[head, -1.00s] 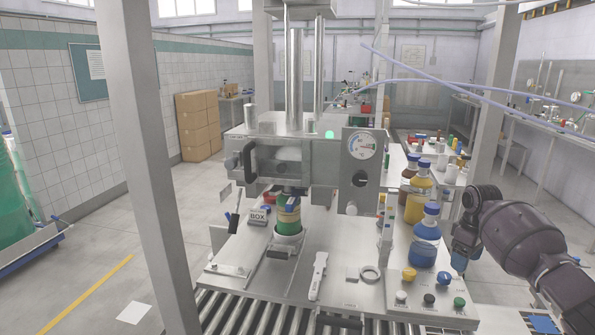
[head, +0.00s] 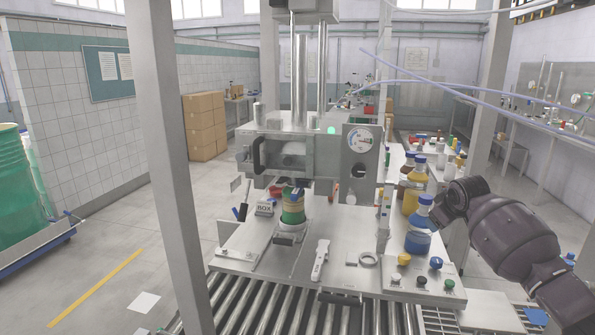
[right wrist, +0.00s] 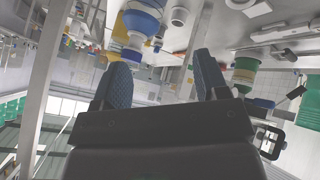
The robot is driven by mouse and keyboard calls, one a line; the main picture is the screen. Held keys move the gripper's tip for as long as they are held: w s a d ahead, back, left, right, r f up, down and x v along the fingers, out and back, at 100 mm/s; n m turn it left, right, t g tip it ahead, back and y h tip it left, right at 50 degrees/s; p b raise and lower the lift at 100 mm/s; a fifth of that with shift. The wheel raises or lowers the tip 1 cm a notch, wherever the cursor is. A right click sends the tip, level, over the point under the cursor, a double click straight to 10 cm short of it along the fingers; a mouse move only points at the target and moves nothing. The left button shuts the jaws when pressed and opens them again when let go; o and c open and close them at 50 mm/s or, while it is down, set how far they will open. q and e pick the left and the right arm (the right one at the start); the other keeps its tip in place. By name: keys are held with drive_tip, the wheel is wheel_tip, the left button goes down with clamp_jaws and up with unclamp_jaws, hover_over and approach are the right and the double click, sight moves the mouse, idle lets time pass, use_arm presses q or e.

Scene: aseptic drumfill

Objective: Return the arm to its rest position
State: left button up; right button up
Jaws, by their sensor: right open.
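My right arm (head: 510,240) comes in at the right of the head view, its wrist bent beside the blue bottle (head: 418,238) at the bench's right edge. Its fingers are not clear there. In the right wrist view, which looks tilted, my right gripper (right wrist: 163,76) has its two dark blue fingers wide apart with nothing between them. My left gripper is in neither view.
A steel bench (head: 250,258) carries a press with a round gauge (head: 360,139), a green container (head: 292,212), yellow bottles (head: 410,198) and coloured knobs (head: 436,263). A grey post (head: 177,170) stands left; rollers (head: 270,305) run in front.

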drive_tip(key=s+a+f+t+y, duration=0.4)
drive_tip(key=s+a+f+t, duration=0.2)
drive_tip(key=s+a+f, duration=0.7)
drive_tip(key=s+f+m+g+h, duration=0.1)
drive_tip(key=s+f, duration=0.4)
drive_tip(key=s, duration=0.7)
drive_tip(key=s+d+f+m+g+h, duration=0.1)
drive_tip(key=s+f, duration=0.5)
drive_tip(key=s, duration=0.6)
drive_tip(key=s+f+m+g+h, duration=0.1)
drive_tip(key=s+f+m, duration=0.1)
drive_tip(key=s+f, duration=0.4)
drive_tip(key=s, duration=0.5)
drive_tip(key=shift+s+d+f, duration=0.15)
drive_tip(key=shift+s+d, duration=0.15)
drive_tip(key=shift+s, duration=0.1)
drive_tip(key=shift+o, duration=0.2)
